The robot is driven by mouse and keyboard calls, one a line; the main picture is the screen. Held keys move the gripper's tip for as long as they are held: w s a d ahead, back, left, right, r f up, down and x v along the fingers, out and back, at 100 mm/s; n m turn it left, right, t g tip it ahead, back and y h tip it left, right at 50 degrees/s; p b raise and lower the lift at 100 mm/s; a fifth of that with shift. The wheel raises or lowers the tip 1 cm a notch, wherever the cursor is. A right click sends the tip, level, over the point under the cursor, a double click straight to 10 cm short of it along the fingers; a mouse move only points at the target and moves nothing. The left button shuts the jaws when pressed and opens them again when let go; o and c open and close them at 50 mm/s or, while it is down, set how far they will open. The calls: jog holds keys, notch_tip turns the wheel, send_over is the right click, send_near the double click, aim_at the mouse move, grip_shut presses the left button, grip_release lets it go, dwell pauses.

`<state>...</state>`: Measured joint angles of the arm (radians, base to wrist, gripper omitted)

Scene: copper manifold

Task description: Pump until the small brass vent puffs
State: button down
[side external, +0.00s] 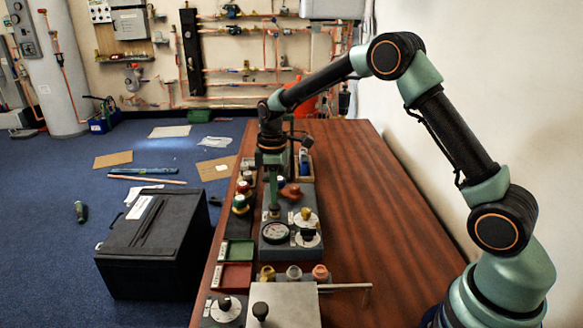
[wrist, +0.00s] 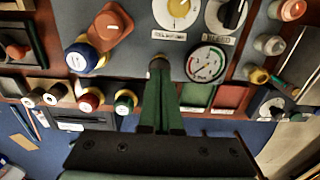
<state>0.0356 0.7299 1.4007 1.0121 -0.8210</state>
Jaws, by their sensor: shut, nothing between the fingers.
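My gripper (side external: 273,212) points down over the grey panel (side external: 270,247), close behind the round gauge. In the wrist view my gripper (wrist: 158,66) has its green fingers together, with nothing held between them. The gauge (wrist: 207,63) has a white face with a coloured arc and lies right of the fingertips. An orange-brown, paddle-like part (wrist: 111,22) beside a blue-ringed knob (wrist: 82,57) lies to the upper left of them. It also shows in the side view (side external: 291,192). A small brass-coloured cap (wrist: 258,75) stands right of the gauge. I cannot tell which part is the vent, and no puff shows.
Two dials, one with a yellow knob (wrist: 178,8) and one with a black knob (wrist: 232,12), sit beyond the gauge. Red (wrist: 88,98) and green (wrist: 125,102) knobs line the near edge. Green (side external: 238,252) and red (side external: 232,275) trays lie beside the panel. The table's right side is clear.

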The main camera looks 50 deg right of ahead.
jog(key=shift+f, duration=0.4)
jog(key=shift+f, duration=0.1)
jog(key=shift+f, duration=0.9)
jog(key=shift+s+f, duration=0.1)
jog(key=shift+f, duration=0.05)
notch_tip(320, 180, up, 15)
jog(key=shift+w, duration=0.25)
dwell(0.5)
dwell(0.7)
